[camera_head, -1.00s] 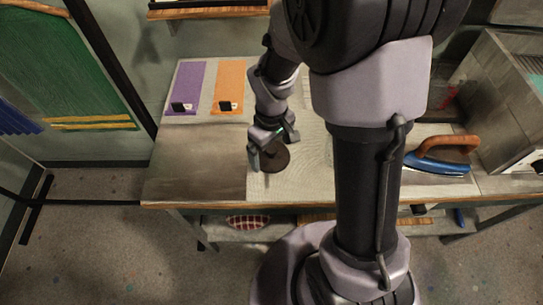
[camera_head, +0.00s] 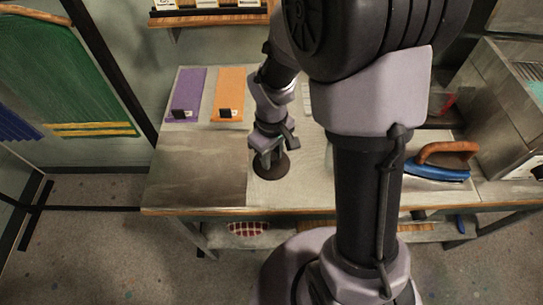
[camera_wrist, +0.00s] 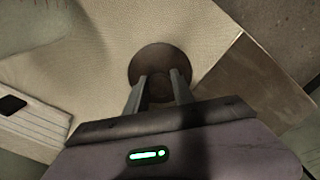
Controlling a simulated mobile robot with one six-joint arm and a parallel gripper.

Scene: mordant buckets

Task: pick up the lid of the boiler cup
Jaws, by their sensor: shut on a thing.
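The lid (camera_head: 273,174) is a dark brown round disc on the pale table, left of my arm's column in the head view. In the wrist view the lid (camera_wrist: 158,57) lies straight ahead of the fingers. My gripper (camera_head: 267,162) points down over the middle of the lid. In the wrist view my gripper (camera_wrist: 159,80) has a finger on each side of a small dark part at the lid's centre and is shut on it. The disc looks flat on the table; I cannot see a gap under it. No boiler cup can be made out.
A purple cloth (camera_head: 187,88) and an orange cloth (camera_head: 229,88) lie at the table's back left. A blue iron with a brown handle (camera_head: 448,149) stands to the right, beside a grey metal box (camera_head: 497,105). The table's front left (camera_head: 195,180) is clear.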

